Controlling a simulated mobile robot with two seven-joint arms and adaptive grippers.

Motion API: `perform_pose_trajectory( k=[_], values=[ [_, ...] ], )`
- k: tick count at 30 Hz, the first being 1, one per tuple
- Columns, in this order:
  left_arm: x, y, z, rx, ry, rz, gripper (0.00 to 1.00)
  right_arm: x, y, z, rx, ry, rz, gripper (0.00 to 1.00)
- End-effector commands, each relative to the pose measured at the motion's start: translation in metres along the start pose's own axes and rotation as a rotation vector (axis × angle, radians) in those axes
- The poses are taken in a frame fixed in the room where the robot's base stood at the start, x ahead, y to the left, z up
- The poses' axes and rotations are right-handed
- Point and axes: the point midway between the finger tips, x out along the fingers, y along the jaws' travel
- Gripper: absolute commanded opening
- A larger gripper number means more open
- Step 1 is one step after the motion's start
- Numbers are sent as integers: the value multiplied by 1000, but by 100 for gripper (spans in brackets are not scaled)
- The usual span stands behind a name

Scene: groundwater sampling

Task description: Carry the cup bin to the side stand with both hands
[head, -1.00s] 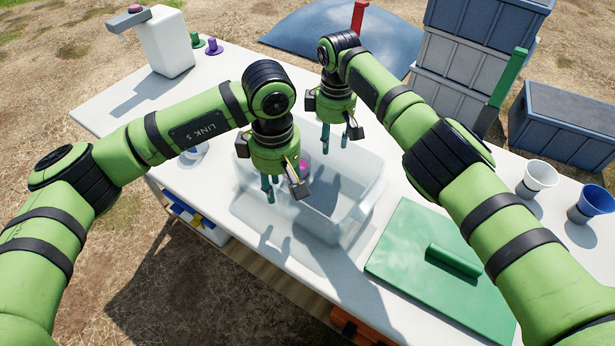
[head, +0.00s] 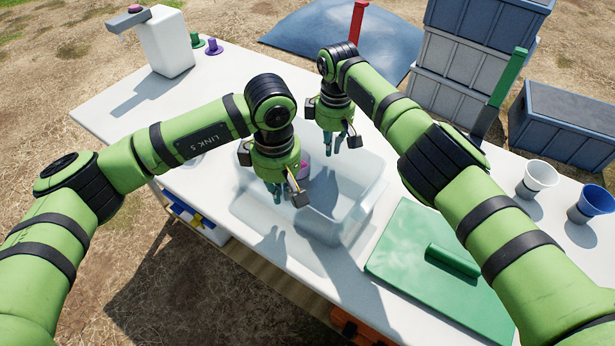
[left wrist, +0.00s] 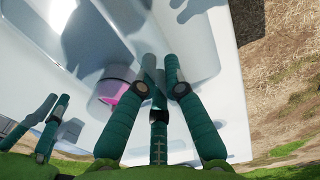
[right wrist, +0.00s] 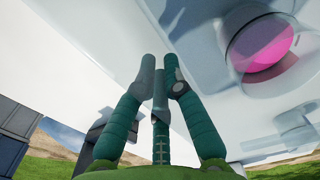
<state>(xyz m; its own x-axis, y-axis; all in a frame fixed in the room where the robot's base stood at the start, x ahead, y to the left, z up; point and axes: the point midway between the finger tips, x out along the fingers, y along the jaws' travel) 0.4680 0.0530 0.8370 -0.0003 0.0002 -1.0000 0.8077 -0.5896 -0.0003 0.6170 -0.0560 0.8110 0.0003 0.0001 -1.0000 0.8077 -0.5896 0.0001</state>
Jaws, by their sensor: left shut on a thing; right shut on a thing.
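The cup bin (head: 345,226) is a translucent, pale open box on the white table (head: 130,110). A pink-topped round thing (head: 303,167) is inside it; it also shows in the left wrist view (left wrist: 113,91) and the right wrist view (right wrist: 266,48). My left gripper (head: 274,192) is shut on the bin's near-left wall, its fingers together in the left wrist view (left wrist: 160,82). My right gripper (head: 338,141) is shut on the far wall; its fingers are together in the right wrist view (right wrist: 162,76). The fingers partly hide the gripped rim. I cannot make out the side stand.
A green board with a roll (head: 440,270) lies right of the bin. A white cup (head: 537,178) and a blue cup (head: 592,202) stand at the right. A white dispenser (head: 165,45) is at the far left corner. Stacked grey crates (head: 465,65) stand behind the table.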

Motion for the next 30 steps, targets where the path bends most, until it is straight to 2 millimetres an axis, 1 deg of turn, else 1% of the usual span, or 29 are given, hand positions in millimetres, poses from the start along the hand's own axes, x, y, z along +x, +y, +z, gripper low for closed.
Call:
perform_pose_trajectory(
  k=[5,8,15,19,23,30],
  values=[
    [-6,0,0,0,0,2,0,-6,0,0,0,1,1,0],
    [-13,0,0,0,0,2,0,-13,0,0,0,1,1,0],
    [-38,0,0,0,0,1,0,-38,0,0,0,1,1,0],
    [-49,0,0,0,0,1,0,-49,0,0,0,1,1,0],
    [-52,0,0,0,0,1,0,-52,0,0,0,1,1,0],
    [-51,0,0,0,0,1,0,-51,0,0,0,1,1,0]
  ],
)
